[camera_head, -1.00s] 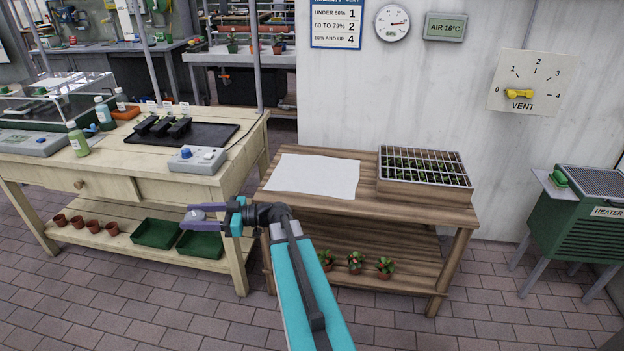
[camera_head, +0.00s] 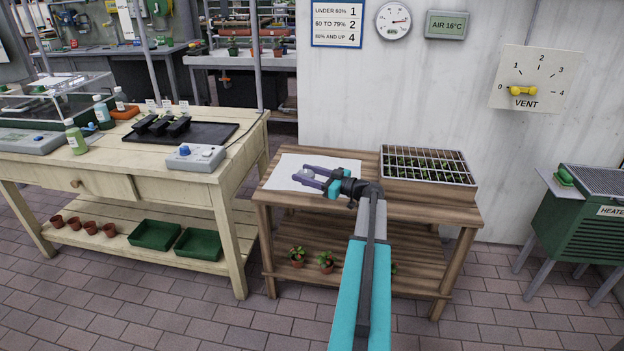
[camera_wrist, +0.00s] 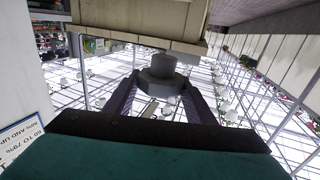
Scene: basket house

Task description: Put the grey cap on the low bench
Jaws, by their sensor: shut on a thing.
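The grey cap (camera_wrist: 158,88) is between the two fingers of my gripper (camera_wrist: 160,98) in the wrist view. It has a wide faceted rim and a narrower round top. In the head view my gripper (camera_head: 303,178) is shut on the small pale grey cap (camera_head: 304,174), in line with the white sheet on the low brown bench (camera_head: 365,202). I cannot tell exactly how high the cap is above the sheet. My arm hides part of the bench's front and lower shelf.
The white sheet (camera_head: 284,168) covers the bench top's left side. A gridded seedling tray (camera_head: 428,178) stands on its right. Small potted plants (camera_head: 326,262) sit on its lower shelf. A taller pale workbench (camera_head: 120,177) stands left, holding a control box (camera_head: 197,158).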

